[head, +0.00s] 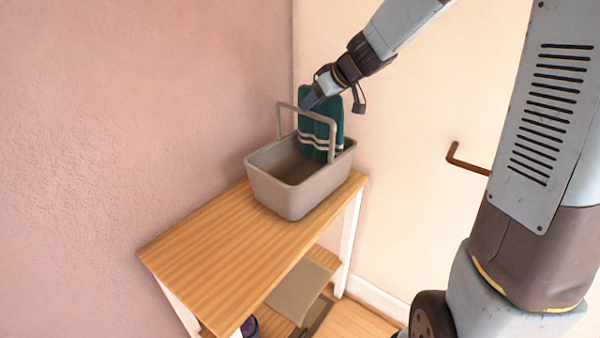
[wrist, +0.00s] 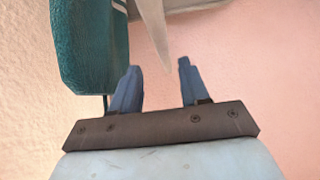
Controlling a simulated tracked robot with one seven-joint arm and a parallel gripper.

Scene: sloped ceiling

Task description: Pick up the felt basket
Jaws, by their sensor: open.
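The felt basket (head: 290,196) is a grey open bin with an upright arched handle (head: 318,115). It stands on the wooden table, and its visible inside looks empty. My gripper (head: 308,102) is at the top of the handle in the head view, pointing down. In the wrist view my gripper (wrist: 156,75) has its two blue fingers apart. A pale strip of the handle (wrist: 151,25) shows between the fingers' lines, reaching toward the gap. I cannot tell whether a finger touches it.
A brown hook (head: 465,163) sticks out at right. A lower shelf holds a folded cloth (head: 300,283).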

